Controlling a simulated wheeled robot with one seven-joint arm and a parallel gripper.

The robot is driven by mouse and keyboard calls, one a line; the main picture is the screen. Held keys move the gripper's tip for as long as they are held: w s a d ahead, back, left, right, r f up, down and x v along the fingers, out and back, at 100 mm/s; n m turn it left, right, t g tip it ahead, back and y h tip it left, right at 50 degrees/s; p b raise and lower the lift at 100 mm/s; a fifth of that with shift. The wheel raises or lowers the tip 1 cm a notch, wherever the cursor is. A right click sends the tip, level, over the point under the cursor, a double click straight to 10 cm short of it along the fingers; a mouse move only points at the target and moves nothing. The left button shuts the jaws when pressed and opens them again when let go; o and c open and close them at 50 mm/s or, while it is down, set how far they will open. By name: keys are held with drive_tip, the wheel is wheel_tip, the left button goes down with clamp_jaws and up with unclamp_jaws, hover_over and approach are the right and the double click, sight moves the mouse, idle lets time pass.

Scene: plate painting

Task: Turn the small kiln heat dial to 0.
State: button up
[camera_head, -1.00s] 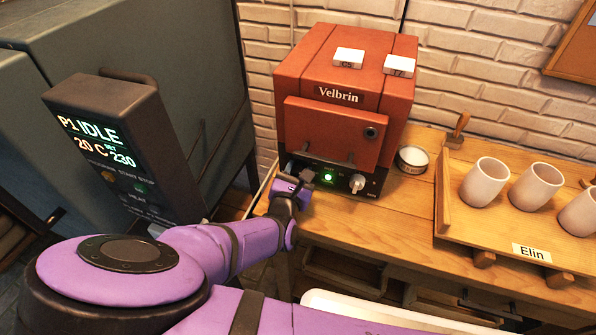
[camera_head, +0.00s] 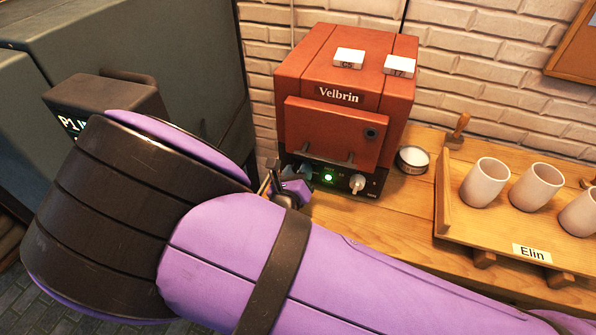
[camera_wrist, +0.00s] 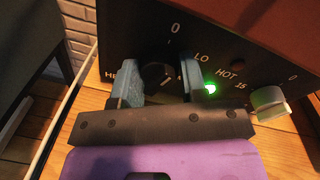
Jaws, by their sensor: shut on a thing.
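The red small kiln (camera_head: 345,85) stands on the wooden bench with its black control panel at the lower front. The dark heat dial (camera_wrist: 155,75) is at the panel's left, below a "0" mark and left of "LO". My gripper (camera_wrist: 160,80) has its two blue-grey fingers on either side of this dial and is shut on it. A pale mark on the dial is seen between the fingers, but its exact setting is hard to read. In the head view my gripper (camera_head: 288,186) is at the panel's left end, and the dial is hidden there.
A lit green lamp (camera_wrist: 210,88) and a pale second knob (camera_wrist: 269,101) sit right of the heat dial. A small round tin (camera_head: 412,160) and a rack of cups marked "Elin" (camera_head: 531,253) stand to the right. A controller box (camera_head: 105,97) is at the left.

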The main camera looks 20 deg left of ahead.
drive_tip(key=shift+n, duration=1.4)
drive_tip(key=o, duration=0.9)
drive_tip(key=shift+s, duration=0.15)
drive_tip(key=s, duration=1)
drive_tip(key=shift+s+a+r, duration=0.25)
drive_tip(key=shift+s+r, duration=0.05)
drive_tip(key=shift+r, duration=0.1)
drive_tip(key=shift+s, duration=0.1)
